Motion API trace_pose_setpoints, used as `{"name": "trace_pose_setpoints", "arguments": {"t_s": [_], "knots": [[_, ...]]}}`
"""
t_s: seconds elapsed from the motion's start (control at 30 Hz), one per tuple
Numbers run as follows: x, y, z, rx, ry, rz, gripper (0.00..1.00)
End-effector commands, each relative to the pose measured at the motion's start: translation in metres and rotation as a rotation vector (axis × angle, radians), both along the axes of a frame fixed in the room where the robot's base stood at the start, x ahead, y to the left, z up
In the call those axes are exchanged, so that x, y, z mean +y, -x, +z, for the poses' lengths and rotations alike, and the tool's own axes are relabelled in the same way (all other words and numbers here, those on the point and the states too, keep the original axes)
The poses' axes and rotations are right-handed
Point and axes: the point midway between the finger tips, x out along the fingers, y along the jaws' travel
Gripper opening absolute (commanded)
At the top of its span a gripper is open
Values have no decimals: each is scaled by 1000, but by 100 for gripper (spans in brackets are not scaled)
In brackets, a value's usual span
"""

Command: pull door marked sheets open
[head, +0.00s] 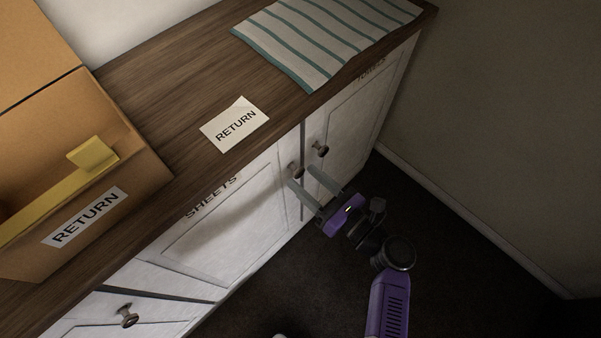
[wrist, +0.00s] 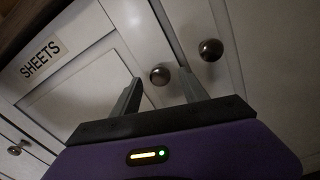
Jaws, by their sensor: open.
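The white door marked SHEETS (head: 225,235) is in the cabinet front under the wooden top and looks shut. It also shows in the wrist view (wrist: 75,95), with its label at the upper left. Its round dark metal knob (head: 296,171) is near the door's right edge. My gripper (head: 301,176) is open in front of this knob. In the wrist view the knob (wrist: 160,75) appears between the tips of my open gripper (wrist: 160,78). I cannot tell whether the fingers touch it or how deep it sits between them.
A neighbouring door (head: 345,125) with its own knob (head: 320,149) is close on the right. A cardboard box (head: 140,155), a RETURN card (head: 235,124) and a striped cloth (head: 325,40) lie on top. Dark floor (head: 470,270) is clear.

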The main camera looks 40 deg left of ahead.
Motion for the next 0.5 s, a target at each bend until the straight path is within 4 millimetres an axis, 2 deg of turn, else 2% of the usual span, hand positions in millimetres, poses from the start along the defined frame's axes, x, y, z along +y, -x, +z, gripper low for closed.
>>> {"name": "trace_pose_setpoints", "arguments": {"t_s": [0.2, 0.5], "knots": [[22, -2, 0, -1, 0, 0, 52], [25, -2, 0, -2, 1, -2, 52]]}}
